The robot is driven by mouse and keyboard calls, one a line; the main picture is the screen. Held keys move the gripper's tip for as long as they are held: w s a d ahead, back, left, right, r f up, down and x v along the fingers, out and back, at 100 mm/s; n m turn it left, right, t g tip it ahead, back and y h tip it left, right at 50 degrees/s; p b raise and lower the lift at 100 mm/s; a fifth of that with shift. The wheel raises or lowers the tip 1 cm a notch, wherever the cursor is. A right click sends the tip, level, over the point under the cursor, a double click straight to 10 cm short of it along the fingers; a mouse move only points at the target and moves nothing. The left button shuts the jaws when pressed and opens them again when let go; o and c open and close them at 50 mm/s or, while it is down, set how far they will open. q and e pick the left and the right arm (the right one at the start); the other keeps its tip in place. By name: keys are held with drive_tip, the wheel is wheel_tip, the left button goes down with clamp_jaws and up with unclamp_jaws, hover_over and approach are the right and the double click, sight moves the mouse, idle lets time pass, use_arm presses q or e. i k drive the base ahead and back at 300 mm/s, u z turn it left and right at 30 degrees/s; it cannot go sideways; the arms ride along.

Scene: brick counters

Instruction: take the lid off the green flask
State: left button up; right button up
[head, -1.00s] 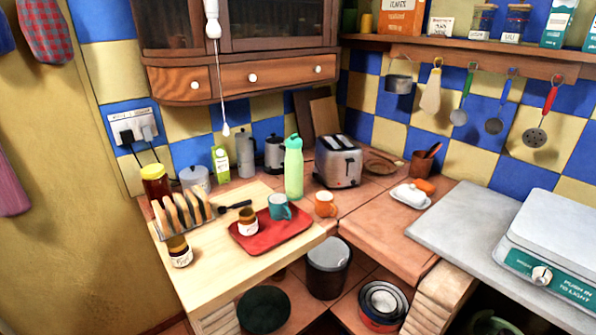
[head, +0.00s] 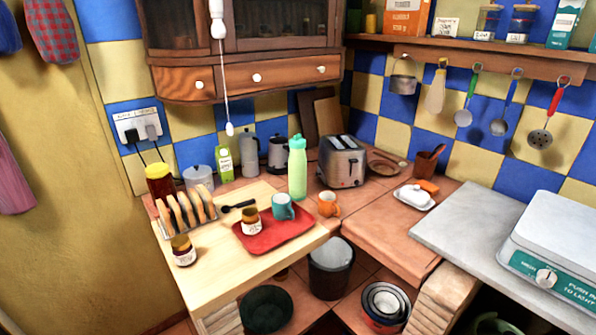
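The green flask (head: 297,172) stands upright on the brick counter, left of the toaster and behind the red tray. Its green lid (head: 297,141) is on top of it. Neither of my grippers shows in the head view.
A red tray (head: 291,237) on the wooden board (head: 226,269) holds a teal mug (head: 283,207) and a small jar (head: 251,221). A pull cord (head: 226,95) hangs at upper left.

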sight(297, 143)
drive_tip(key=z, duration=0.45)
drive_tip(key=k, duration=0.6)
drive_tip(key=u, duration=0.1)
drive_tip(key=i, duration=1.4)
drive_tip(key=z, duration=0.8)
